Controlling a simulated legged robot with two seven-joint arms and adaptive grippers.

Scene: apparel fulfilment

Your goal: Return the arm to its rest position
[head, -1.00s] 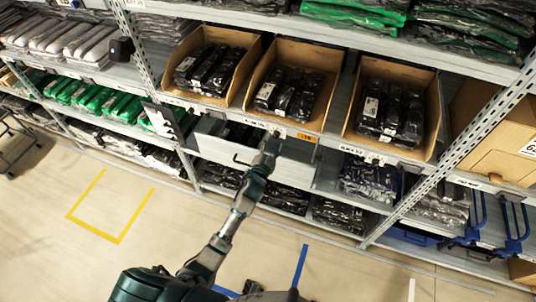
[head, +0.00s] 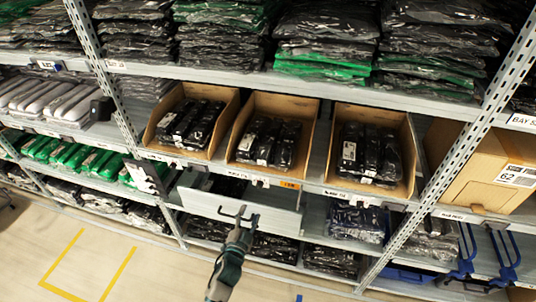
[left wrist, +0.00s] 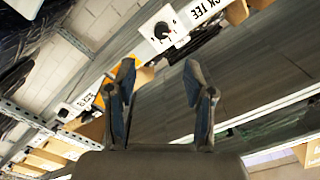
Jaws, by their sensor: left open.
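My left gripper (head: 239,218) is in front of the grey drawer (head: 262,215), which is pulled out below the cardboard bins in the head view. The gripper's fingers are spread with nothing between them. In the left wrist view the two fingers (left wrist: 159,85) also stand apart and empty. Part of a shelf label (left wrist: 198,12) shows beyond them. In the head view I cannot tell whether the fingers touch the drawer front. My right gripper is not in view.
Cardboard bins (head: 189,154) of black bagged garments line the shelf above the drawer. A perforated upright (head: 445,160) stands to the right, near a closed carton (head: 490,178). Blue handles (head: 502,253) show at lower right. The floor with yellow tape (head: 62,262) is clear at lower left.

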